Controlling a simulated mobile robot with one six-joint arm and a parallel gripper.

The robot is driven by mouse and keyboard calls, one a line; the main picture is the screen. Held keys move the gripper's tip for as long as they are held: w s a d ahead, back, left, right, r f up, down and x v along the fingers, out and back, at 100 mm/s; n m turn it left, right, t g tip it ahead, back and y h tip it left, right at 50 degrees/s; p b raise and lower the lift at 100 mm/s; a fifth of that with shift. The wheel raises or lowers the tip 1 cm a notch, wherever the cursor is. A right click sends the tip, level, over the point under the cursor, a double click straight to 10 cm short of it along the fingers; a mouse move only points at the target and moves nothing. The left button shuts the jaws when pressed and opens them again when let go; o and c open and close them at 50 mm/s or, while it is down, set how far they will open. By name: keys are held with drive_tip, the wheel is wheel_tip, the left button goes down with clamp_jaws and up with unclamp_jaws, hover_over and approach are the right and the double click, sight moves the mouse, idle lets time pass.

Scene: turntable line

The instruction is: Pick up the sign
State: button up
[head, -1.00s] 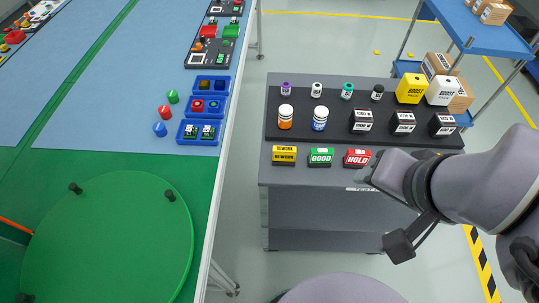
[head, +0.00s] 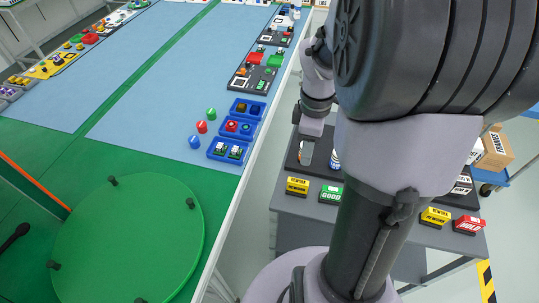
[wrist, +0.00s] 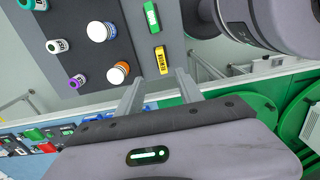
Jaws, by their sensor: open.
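A yellow sign (head: 297,187) reading REWORK stands near the front edge of the grey cart, with a green GOOD sign (head: 331,194) to its right. In the wrist view the yellow sign (wrist: 161,60) lies just beyond and between my fingertips, with the green sign (wrist: 151,17) above it. My gripper (wrist: 159,77) is open and empty; in the head view it (head: 308,150) hangs over the cart's left end, behind the yellow sign. Another yellow sign (head: 434,217) and a red sign (head: 468,225) stand farther right. My arm hides the stretch between.
An orange-labelled bottle (wrist: 118,73), a purple-capped bottle (wrist: 77,81) and a white-capped bottle (wrist: 99,31) stand close to the gripper on the dark mat. The green turntable (head: 125,245) and blue trays (head: 228,150) are on the long table to the left.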

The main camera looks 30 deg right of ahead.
sight(301, 182)
wheel_tip(301, 182, down, 12)
drive_tip(key=b, duration=0.5)
drive_tip(key=shift+b, duration=0.35)
wheel_tip(301, 182, down, 5)
drive_tip(key=b, duration=0.3)
drive_tip(key=shift+a+f, duration=0.15)
clamp_jaws()
